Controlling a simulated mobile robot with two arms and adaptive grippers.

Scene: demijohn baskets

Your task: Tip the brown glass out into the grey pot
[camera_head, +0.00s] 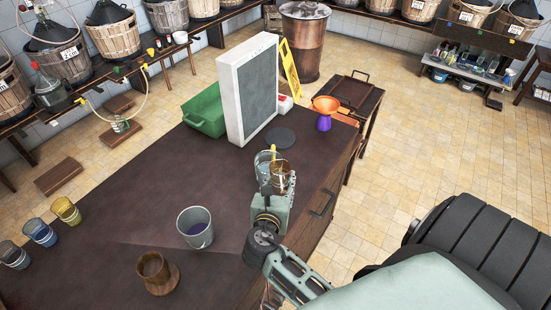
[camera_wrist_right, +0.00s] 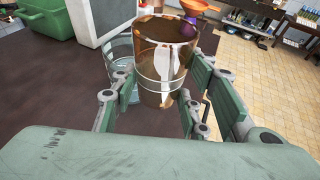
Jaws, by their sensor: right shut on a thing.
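The brown glass (camera_head: 283,180) is upright, held between the fingers of my right gripper (camera_head: 277,190) above the dark table. In the right wrist view, the brown glass (camera_wrist_right: 166,62) fills the space between the green finger pads; what is in it is hard to tell. The glass is apart from the pot. My left gripper is not in view.
A clear glass vessel (camera_wrist_right: 121,50) stands just behind the brown glass. A brown pot (camera_head: 152,271) stands in front of the grey pot. Small yellow (camera_head: 66,211), blue (camera_head: 40,233) and grey (camera_head: 14,256) buckets line the left. A framed panel (camera_head: 247,90) stands behind.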

